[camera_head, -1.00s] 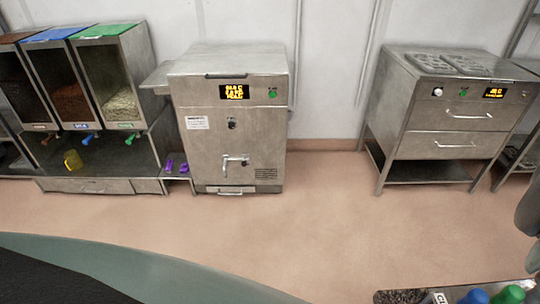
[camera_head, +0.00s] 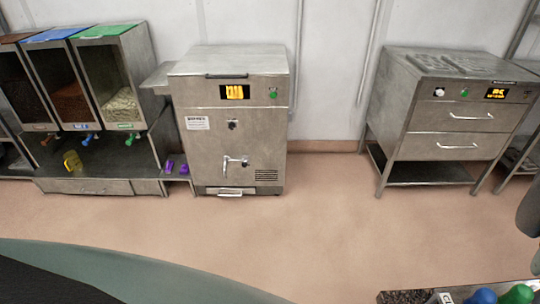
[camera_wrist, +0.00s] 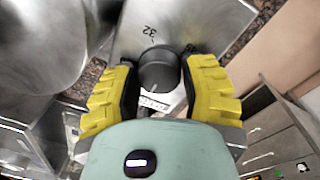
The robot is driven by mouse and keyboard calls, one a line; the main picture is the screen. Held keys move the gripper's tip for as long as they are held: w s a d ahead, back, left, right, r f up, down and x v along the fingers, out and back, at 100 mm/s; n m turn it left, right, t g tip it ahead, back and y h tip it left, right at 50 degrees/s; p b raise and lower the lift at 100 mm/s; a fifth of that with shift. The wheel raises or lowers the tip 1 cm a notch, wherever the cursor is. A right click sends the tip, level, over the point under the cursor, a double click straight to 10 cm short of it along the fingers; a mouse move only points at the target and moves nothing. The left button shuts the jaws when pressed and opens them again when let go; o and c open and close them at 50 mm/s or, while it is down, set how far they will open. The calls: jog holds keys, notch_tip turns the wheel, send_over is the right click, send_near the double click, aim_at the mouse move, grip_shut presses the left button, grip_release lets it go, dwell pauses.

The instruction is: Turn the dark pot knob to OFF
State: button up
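The dark pot knob (camera_wrist: 158,70) shows in the wrist view as a round, dark grey cap with a pale pointer line on its lower part. It is on a metal panel (camera_wrist: 210,28) marked "32". A small white label (camera_wrist: 153,103) lies just below the knob, partly hidden. My gripper (camera_wrist: 160,80) has its yellow fingers with black pads on either side of the knob. The pads look very close to its sides, but I cannot tell whether they press on it. The gripper does not show in the head view.
In the head view, a steel cabinet (camera_head: 209,155) with a lit display stands at the centre. Bins (camera_head: 110,80) with coloured lids are at left, and a drawer unit (camera_head: 455,130) is at right. The floor (camera_head: 310,215) between is clear. Blue and green knobs (camera_head: 482,296) show at the bottom right.

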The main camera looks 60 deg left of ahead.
jog(key=o, duration=0.5)
jog(key=shift+c, duration=0.2)
jog(key=shift+w+a+r, duration=0.15)
jog(key=shift+w+r, duration=0.1)
jog(key=shift+r, duration=0.5)
jog(key=shift+s+r, duration=0.2)
jog(key=shift+r, duration=0.3)
jog(key=shift+w+r, duration=0.1)
jog(key=shift+r, duration=3.65)
jog(key=shift+s, duration=0.2)
